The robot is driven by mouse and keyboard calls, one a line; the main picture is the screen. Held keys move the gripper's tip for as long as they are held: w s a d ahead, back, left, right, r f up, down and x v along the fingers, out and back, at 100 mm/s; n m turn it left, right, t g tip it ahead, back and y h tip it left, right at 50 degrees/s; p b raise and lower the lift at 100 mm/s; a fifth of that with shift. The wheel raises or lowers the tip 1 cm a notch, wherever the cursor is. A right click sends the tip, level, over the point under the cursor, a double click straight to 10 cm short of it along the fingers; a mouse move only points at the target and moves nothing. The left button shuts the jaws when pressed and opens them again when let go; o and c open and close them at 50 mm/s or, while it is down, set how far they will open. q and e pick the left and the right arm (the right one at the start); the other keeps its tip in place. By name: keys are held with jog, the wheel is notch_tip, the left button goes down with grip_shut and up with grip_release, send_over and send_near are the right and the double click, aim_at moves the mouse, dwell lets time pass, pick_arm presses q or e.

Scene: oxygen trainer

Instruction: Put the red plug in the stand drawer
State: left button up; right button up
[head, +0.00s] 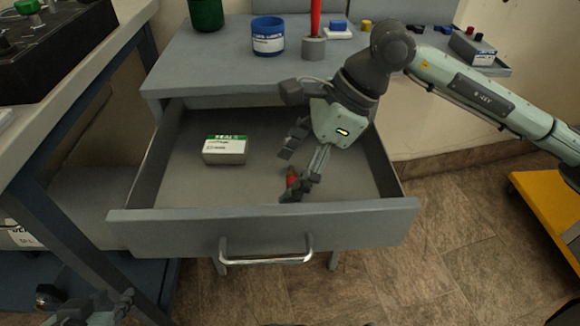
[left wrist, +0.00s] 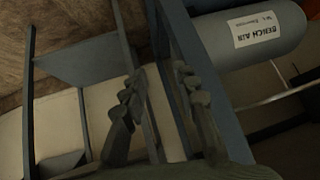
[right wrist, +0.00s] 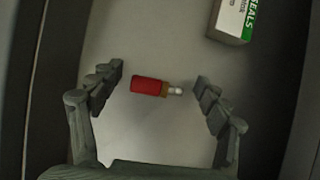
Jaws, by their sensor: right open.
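The red plug (head: 291,180) is inside the open stand drawer (head: 262,232), toward its front right. In the right wrist view the plug (right wrist: 150,87) appears to lie on its side on the drawer floor, its metal tip pointing right. My right gripper (head: 289,174) reaches down into the drawer and is open. In the right wrist view its fingers (right wrist: 159,76) are spread on either side of the plug, with gaps at both ends. My left gripper (head: 97,300) is low at the bottom left, outside the drawer. Its fingers (left wrist: 160,85) are apart with nothing held between them.
A green-and-white seals box (head: 225,150) sits in the drawer's left half. On the stand top (head: 220,66) are a blue cup (head: 268,37), a green cup (head: 206,13) and a red item in a grey holder (head: 314,48). A blue-framed bench (head: 75,220) stands close on the left.

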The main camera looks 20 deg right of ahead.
jog(key=v, duration=1.2)
